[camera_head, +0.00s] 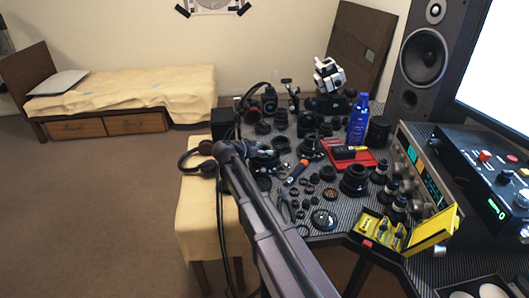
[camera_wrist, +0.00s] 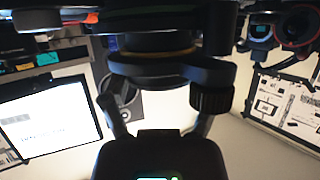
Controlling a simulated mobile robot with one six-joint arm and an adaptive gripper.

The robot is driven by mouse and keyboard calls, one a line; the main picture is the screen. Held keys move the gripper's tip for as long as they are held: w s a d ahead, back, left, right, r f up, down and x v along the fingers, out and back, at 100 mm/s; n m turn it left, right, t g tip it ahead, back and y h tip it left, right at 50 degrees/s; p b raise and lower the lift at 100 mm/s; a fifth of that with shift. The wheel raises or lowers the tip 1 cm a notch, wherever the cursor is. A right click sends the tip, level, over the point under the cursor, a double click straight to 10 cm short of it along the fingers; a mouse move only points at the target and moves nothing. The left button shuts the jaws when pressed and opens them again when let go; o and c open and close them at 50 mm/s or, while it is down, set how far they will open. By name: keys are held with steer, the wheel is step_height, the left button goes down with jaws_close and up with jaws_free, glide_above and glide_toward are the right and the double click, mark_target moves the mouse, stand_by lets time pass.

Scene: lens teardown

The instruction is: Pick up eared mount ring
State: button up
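My gripper (camera_wrist: 158,104) shows in the wrist view with its two fingers spread well apart and pale wall visible between them. A dark round part (camera_wrist: 172,72) with a flat collar and a ribbed knob fills the space just above the fingers. It covers part of the right finger; I cannot tell whether they touch, or whether this part is the eared mount ring. In the head view my gripper (camera_head: 250,151) is low at the left side of the striped table, partly lost among dark parts. Several black rings lie nearby, and I cannot single out the eared one.
The striped table (camera_head: 325,218) is crowded with lens parts. A red tray (camera_head: 370,161), a blue bottle (camera_head: 358,118) and an open yellow case (camera_head: 432,232) stand to the right. Headphones (camera_head: 197,158) lie on the cloth-covered bench (camera_head: 193,225). Open floor lies left.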

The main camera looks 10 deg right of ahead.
steer(key=shift+r, duration=0.15)
step_height(320, 180, up, 4)
steer(key=p, duration=0.3)
steer(key=shift+f+p, duration=0.25)
steer(key=shift+p, duration=0.15)
steer(key=s+r+p, duration=0.1)
steer(key=s, duration=1.5)
steer(key=shift+d, duration=0.45)
steer(key=shift+r, duration=0.2)
